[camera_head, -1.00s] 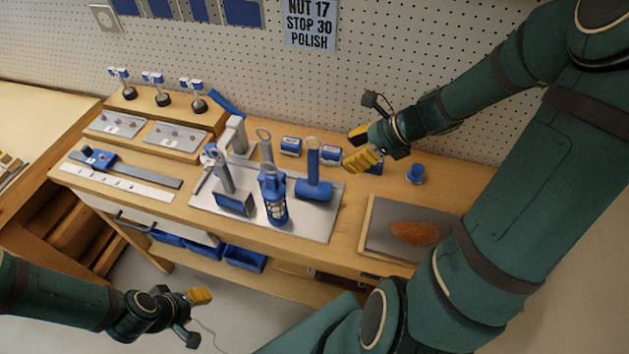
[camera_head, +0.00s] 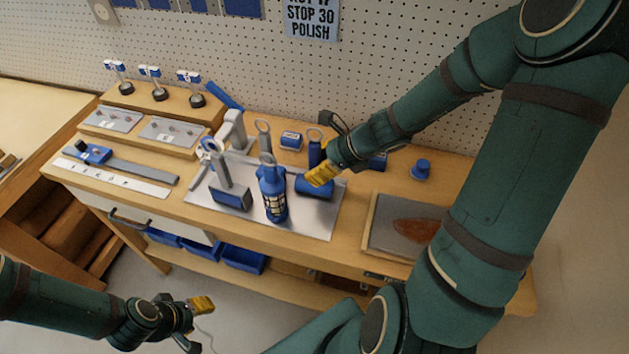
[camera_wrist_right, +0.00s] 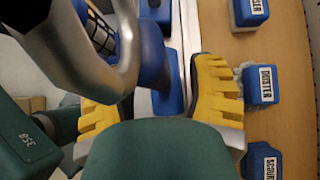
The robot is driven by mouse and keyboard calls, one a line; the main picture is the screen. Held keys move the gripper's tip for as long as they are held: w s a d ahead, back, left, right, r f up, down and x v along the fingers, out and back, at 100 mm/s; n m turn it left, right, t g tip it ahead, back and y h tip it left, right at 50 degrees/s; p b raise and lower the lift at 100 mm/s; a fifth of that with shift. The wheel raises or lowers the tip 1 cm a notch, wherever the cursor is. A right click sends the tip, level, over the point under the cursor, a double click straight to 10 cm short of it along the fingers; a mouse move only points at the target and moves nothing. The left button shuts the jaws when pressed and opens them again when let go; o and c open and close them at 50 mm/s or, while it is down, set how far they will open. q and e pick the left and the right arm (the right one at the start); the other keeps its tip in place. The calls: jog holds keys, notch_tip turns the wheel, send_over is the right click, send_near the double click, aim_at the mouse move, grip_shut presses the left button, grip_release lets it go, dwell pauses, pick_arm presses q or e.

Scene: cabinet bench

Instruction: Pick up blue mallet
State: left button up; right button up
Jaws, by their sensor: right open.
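The blue mallet (camera_head: 313,190) stands upright on the grey metal plate, with its head down and a ring at the top of its handle. My right gripper (camera_head: 322,170) is open at the mallet, just above its head and partly covering the handle. In the right wrist view, the yellow fingers of my right gripper (camera_wrist_right: 158,95) are spread apart, with blue mallet parts (camera_wrist_right: 153,60) between and beyond them. A large grey ring covers much of that view's left side; contact is unclear. My left gripper (camera_head: 200,318) is low at the front left, away from the bench; its jaw gap is unclear.
A blue lantern (camera_head: 272,190) stands close left of the mallet. A blue block-headed tool (camera_head: 231,197) is farther left on the plate (camera_head: 300,222). Blue labelled blocks (camera_head: 291,139) stand behind. A tray (camera_head: 375,232) with a brown piece lies right, under my right arm.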

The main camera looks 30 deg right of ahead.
jog(key=shift+o, duration=0.2)
jog(key=shift+s+r, duration=0.1)
grip_shut()
jog(key=shift+r, duration=0.1)
jog(key=shift+r, duration=0.3)
notch_tip(320, 180, up, 12)
jog(key=p, duration=0.6)
notch_tip(320, 180, up, 15)
jog(key=p, duration=0.4)
jog(key=shift+p, duration=0.3)
